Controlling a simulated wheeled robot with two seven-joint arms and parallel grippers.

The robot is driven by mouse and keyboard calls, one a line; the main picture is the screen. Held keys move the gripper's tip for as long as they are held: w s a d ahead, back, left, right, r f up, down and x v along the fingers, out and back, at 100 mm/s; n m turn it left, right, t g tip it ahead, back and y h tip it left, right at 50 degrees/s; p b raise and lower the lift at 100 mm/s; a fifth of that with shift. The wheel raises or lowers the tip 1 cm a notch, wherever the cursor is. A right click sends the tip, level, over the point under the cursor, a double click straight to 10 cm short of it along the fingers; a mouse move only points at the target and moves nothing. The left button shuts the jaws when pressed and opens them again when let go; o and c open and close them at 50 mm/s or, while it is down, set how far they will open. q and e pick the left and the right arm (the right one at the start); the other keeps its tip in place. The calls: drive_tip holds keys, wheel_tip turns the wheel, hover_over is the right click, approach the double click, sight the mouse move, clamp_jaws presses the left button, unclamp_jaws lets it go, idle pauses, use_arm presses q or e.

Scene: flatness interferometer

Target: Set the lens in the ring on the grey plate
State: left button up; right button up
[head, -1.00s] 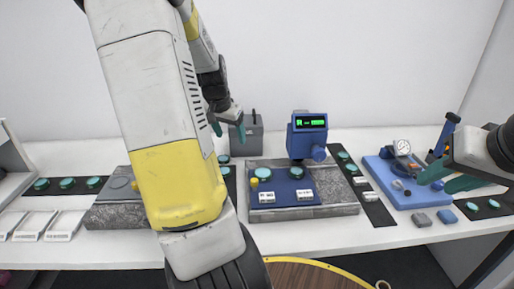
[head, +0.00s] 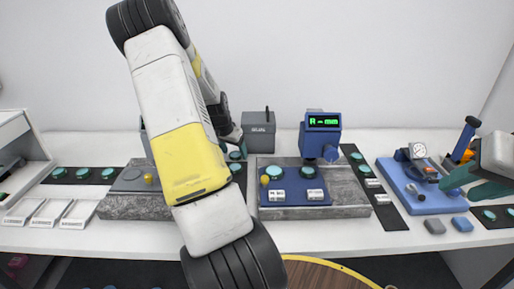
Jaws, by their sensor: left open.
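Several teal lens discs lie on dark strips, among them a lens (head: 107,173) on the left strip. A grey granite plate (head: 115,209) stands at left, with a flat round ring (head: 131,175) and a small yellow knob on top; my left arm hides its right part. A second grey plate (head: 345,195) carries a blue panel with teal discs. My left gripper (head: 232,148) is open, beside the grey box and above the strip between the two plates; its tips are partly hidden by my arm. My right gripper (head: 474,184) looks open and empty, at the right over the blue fixture's edge.
A grey box (head: 258,130) and a blue gauge head with a green display (head: 323,122) stand at the back. A blue fixture (head: 409,196) with a dial is at right. White label trays (head: 48,213) lie front left. The front table edge is mostly clear.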

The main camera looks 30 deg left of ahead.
sight(237, 153)
use_arm(q)
drive_tip(key=shift+f, duration=0.1)
drive_tip(key=shift+c, duration=0.2)
clamp_jaws()
drive_tip(key=shift+w+r, duration=0.1)
drive_tip(key=shift+r, duration=0.4)
drive_tip(key=v, duration=0.3)
drive_tip(key=shift+w+d, duration=0.2)
drive_tip(key=s+d, duration=0.2)
drive_tip(key=s, duration=0.1)
drive_tip(key=s+d, duration=0.3)
drive_tip(key=s, duration=0.1)
drive_tip(key=s+d+r, duration=0.1)
drive_tip(key=s+d, duration=0.1)
drive_tip(key=s, duration=0.1)
drive_tip(key=shift+s+d, duration=0.25)
drive_tip(key=shift+s, duration=0.05)
drive_tip(key=shift+s+d+r, duration=0.1)
drive_tip(key=shift+s+d, duration=0.6)
drive_tip(key=shift+s, duration=0.15)
drive_tip(key=shift+r, duration=0.1)
